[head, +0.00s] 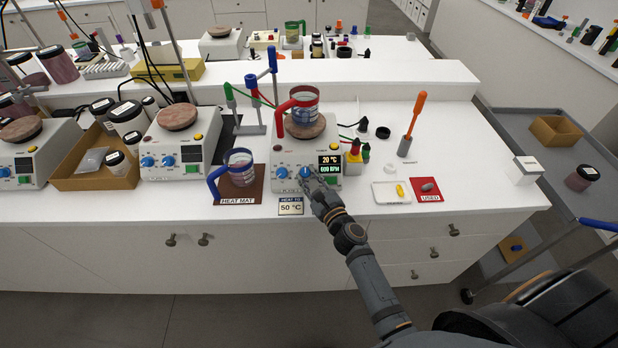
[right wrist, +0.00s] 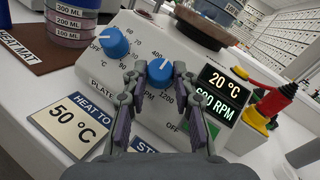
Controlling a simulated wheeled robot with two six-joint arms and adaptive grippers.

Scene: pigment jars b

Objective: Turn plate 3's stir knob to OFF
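Plate 3 (head: 283,156) is a white hotplate with a round brown top and two blue knobs on its sloped front. The stir knob (right wrist: 160,72), the right one, has an RPM scale and a white pointer mark. The heat knob (right wrist: 113,42) is to its left with a °C scale. The display (right wrist: 222,92) reads 20 °C and what looks like 600 RPM, partly covered by a finger. My right gripper (right wrist: 157,82) is open, its fingertips on either side of the stir knob with small gaps visible. Whether it touches is unclear. My left gripper is not in view.
A beaker with a red handle (head: 299,105) stands on the plate. A blue-handled beaker (head: 240,167) sits on the brown heat mat to the left. A "50 °C" card (right wrist: 79,124) lies in front.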

